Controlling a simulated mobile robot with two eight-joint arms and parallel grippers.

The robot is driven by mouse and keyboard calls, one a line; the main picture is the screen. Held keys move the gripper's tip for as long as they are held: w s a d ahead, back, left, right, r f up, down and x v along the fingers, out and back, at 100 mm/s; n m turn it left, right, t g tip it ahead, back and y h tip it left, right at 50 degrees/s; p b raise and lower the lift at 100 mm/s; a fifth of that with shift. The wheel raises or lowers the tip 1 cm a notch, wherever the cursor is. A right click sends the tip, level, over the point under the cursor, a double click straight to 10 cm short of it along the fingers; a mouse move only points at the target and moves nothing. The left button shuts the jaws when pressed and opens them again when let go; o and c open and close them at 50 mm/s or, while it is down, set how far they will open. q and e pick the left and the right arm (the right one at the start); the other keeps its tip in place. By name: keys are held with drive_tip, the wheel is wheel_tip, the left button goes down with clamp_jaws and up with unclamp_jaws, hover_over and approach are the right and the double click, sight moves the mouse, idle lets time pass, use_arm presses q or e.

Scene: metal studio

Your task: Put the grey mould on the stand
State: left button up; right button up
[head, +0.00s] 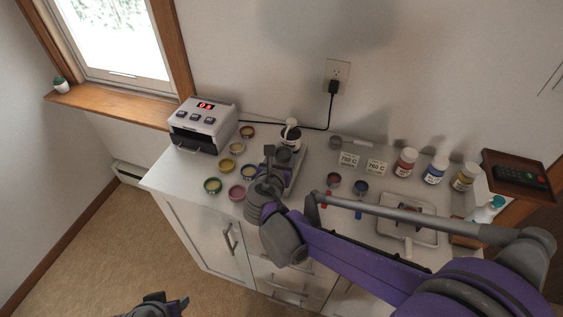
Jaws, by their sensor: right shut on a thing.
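My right gripper (275,161) is over the left-centre of the white counter, in front of the black pot. It is shut on a small grey piece (284,155), which looks like the grey mould; the fingers and wrist hide part of it. A flat grey base (299,164), perhaps the stand, shows just behind and right of the gripper. I cannot tell whether the mould touches it. My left gripper (168,303) is low at the bottom edge, away from the counter; its jaw state is unclear.
A white device with a red display (203,116) stands at the left. Several small coloured tins (237,149) lie near it. The black pot (290,137), temperature cards (349,160), jars (405,162) and a tray (425,219) are also on the counter (171,178).

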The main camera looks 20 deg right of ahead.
drive_tip(key=shift+f, duration=0.85)
drive_tip(key=shift+f, duration=0.1)
drive_tip(key=o, duration=1.3)
drive_tip(key=p+v, duration=0.1)
drive_tip(key=v, duration=1.1)
